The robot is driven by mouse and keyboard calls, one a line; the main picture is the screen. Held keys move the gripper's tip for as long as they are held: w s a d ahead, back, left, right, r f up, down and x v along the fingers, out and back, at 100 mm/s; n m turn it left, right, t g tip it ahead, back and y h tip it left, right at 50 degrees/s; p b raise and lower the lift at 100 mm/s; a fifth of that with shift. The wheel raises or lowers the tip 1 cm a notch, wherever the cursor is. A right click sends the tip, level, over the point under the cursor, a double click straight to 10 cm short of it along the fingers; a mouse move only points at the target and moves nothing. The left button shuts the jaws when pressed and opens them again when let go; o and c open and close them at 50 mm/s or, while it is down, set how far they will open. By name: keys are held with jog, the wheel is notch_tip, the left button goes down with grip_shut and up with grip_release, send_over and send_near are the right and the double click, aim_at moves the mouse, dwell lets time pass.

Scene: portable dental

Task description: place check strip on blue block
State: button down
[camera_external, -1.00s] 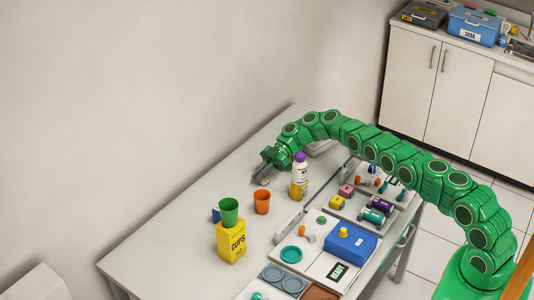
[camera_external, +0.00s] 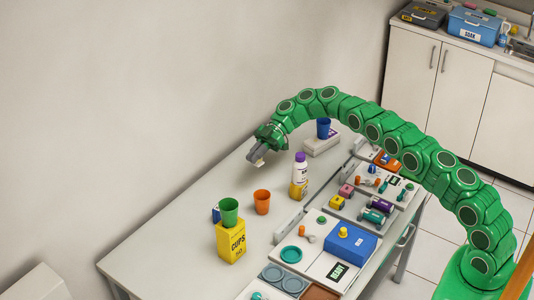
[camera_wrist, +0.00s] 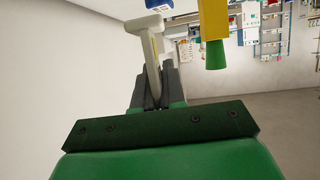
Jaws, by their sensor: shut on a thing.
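My gripper (camera_external: 257,157) is shut on a pale piece, which I take to be the check strip (camera_external: 258,162). It hangs over the far part of the table, left of the white bottle. In the wrist view the strip (camera_wrist: 153,65) is long and cream-grey, with a wider cross end and a thin yellow line, gripped between the dark fingers (camera_wrist: 153,88). A small blue block (camera_external: 216,214) stands beside the yellow cups box, partly hidden by it. A blue piece also shows at the wrist view's top edge (camera_wrist: 158,5).
The yellow cups box (camera_external: 231,242) carries a green cup (camera_external: 229,212). An orange cup (camera_external: 262,202) and a white-and-yellow bottle (camera_external: 299,176) stand nearby. A blue box (camera_external: 350,243) with a yellow knob sits at the front. The left tabletop is clear.

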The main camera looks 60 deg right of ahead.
jog(key=s+a+r+n+g, duration=0.1)
jog(key=s+a+r, duration=0.3)
jog(key=s+a, duration=0.3)
jog(key=s+a+r+g, duration=0.1)
jog(key=s+a+r, duration=0.3)
jog(key=a, duration=0.5)
send_over(219, 210)
jog(key=shift+d+f, duration=0.1)
jog(key=shift+f, duration=5)
jog(key=shift+w+f, duration=0.15)
jog(key=shift+f, duration=0.15)
jog(key=shift+f, duration=1.45)
jog(key=shift+f, duration=0.1)
